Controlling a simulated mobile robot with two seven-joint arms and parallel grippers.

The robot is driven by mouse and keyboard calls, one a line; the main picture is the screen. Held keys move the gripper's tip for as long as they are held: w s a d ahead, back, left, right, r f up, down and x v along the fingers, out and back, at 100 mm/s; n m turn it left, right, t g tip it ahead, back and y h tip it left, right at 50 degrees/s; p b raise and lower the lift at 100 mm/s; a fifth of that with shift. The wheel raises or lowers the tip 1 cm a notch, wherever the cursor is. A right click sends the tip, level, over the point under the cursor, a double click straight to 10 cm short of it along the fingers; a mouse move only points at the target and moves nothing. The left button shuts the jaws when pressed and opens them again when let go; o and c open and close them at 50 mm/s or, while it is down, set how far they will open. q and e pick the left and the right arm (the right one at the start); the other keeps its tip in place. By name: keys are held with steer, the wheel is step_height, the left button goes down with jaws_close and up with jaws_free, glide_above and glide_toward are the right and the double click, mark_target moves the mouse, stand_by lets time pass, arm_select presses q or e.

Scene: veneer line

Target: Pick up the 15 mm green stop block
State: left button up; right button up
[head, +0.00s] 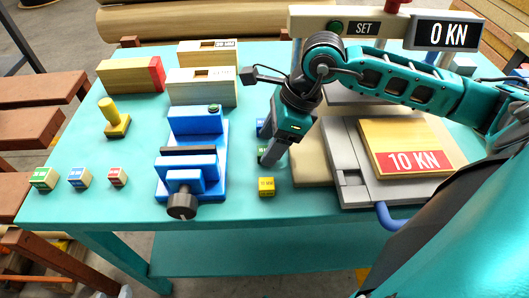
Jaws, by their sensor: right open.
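A small green block (262,154) is on the teal table beside my right gripper, which partly covers it. Any size marking on it is too small to read. Another small block with a green top (43,178) stands at the table's left side; its label is also unreadable. My right gripper (271,154) is open and points down right at the first green block. I cannot tell whether the fingers touch or surround it. My left gripper is not in view.
A yellow block (266,187) sits in front of my right gripper, and a blue block (260,128) shows partly behind it. A blue vise (190,165) stands to the left. A grey press bed (353,193) with a 10 KN board (405,145) is on the right.

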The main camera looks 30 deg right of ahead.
steer(key=shift+x, duration=0.85)
steer(key=shift+c, duration=0.3)
steer(key=c, duration=1.1)
steer(key=shift+r, duration=0.15)
